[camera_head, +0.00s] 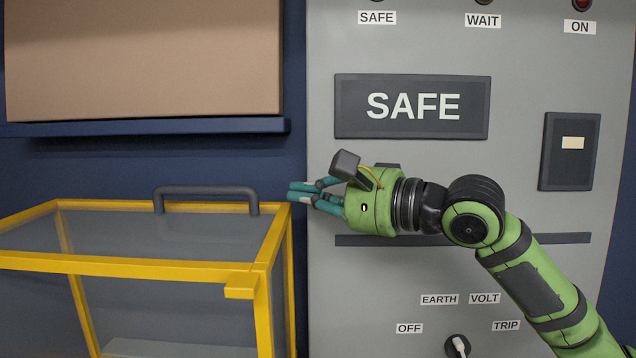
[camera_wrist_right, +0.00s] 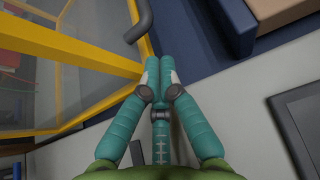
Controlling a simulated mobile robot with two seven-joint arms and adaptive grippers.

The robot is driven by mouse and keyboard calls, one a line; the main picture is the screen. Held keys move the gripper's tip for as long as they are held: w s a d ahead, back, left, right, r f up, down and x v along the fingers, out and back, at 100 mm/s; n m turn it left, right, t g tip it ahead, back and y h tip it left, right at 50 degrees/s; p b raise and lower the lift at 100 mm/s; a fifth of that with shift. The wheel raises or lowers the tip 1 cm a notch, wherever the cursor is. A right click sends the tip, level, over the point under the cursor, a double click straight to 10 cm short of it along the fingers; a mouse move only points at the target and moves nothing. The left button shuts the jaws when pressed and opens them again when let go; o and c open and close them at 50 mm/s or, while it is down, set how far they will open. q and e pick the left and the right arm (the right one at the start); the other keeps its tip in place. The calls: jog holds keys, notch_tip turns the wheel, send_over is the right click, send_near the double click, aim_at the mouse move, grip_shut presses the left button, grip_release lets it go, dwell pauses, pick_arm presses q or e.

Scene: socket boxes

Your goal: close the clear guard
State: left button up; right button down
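The clear guard (camera_head: 150,267) is a see-through box with a yellow frame at the lower left of the head view. A dark grey bar handle (camera_head: 207,191) stands on its far edge. In the right wrist view the yellow frame (camera_wrist_right: 95,55) fills the upper left, and the handle (camera_wrist_right: 143,20) shows near the top. My right gripper (camera_head: 291,193) is just right of the guard's far right corner and the handle. Its teal fingers (camera_wrist_right: 164,66) are together with nothing visible between them. Contact with the frame cannot be told. My left gripper is not in view.
A grey cabinet with a SAFE sign (camera_head: 412,106) stands behind my right arm. A brown box (camera_head: 140,60) sits on a dark blue shelf (camera_head: 140,127) behind the guard.

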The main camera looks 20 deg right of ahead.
aim_at(275, 211)
jog(key=p+x, duration=0.2)
jog(key=x, duration=0.3)
jog(key=shift+w+f, duration=0.1)
jog(key=shift+w, duration=0.3)
jog(key=shift+a, duration=0.15)
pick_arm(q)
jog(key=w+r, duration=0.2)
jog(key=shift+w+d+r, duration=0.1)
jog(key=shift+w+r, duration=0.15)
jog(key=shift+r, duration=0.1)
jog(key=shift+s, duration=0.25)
pick_arm(e)
jog(key=shift+w+f, duration=0.1)
jog(key=shift+w, duration=0.05)
